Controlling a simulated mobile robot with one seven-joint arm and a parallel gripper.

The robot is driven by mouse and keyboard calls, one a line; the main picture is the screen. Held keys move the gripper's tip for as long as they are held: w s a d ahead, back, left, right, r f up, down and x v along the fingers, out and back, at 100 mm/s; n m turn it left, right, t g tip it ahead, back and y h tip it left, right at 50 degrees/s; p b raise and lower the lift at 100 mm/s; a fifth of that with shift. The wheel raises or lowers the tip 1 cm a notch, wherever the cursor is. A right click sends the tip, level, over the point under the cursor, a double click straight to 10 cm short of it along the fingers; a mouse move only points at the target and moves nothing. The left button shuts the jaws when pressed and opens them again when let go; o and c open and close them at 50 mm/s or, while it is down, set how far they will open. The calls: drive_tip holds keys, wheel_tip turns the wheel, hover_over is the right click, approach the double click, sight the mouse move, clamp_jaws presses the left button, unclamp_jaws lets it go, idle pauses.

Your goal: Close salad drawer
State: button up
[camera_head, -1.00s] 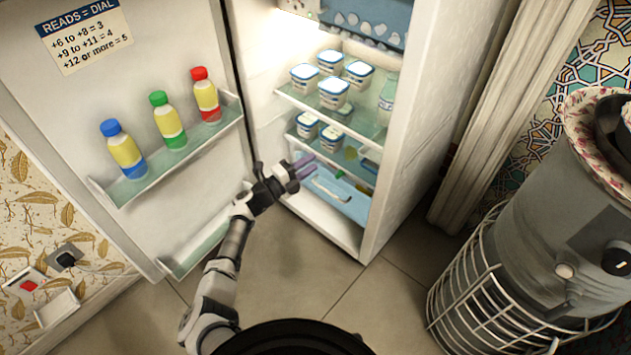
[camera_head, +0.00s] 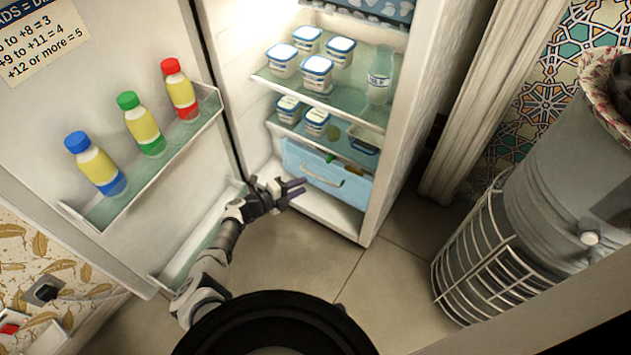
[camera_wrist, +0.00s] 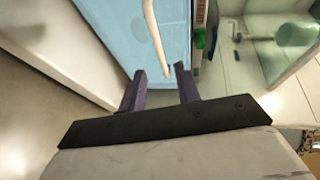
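The salad drawer (camera_head: 297,158) is a light blue bin with a pale curved handle (camera_head: 322,178), low in the open fridge under the glass shelves. I cannot tell exactly how far it stands out. My gripper (camera_head: 297,188) is just in front of the drawer's lower left part, its purple fingers pointing right. In the wrist view, the fingers (camera_wrist: 160,78) are apart with nothing between them. The blue drawer front (camera_wrist: 105,25) and the handle (camera_wrist: 155,35) lie just beyond the fingertips. I cannot tell whether a finger touches the drawer.
The fridge door (camera_head: 125,45) is open at the left, with several bottles on its shelf (camera_head: 165,160). Several tubs and a milk bottle (camera_head: 380,78) stand on the shelves above. Floor (camera_head: 300,255) before the fridge is clear.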

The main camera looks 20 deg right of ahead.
sight(318, 178)
drive_tip(key=b+x, duration=0.2)
drive_tip(key=x, duration=0.5)
drive_tip(key=shift+w+d, duration=0.1)
clamp_jaws()
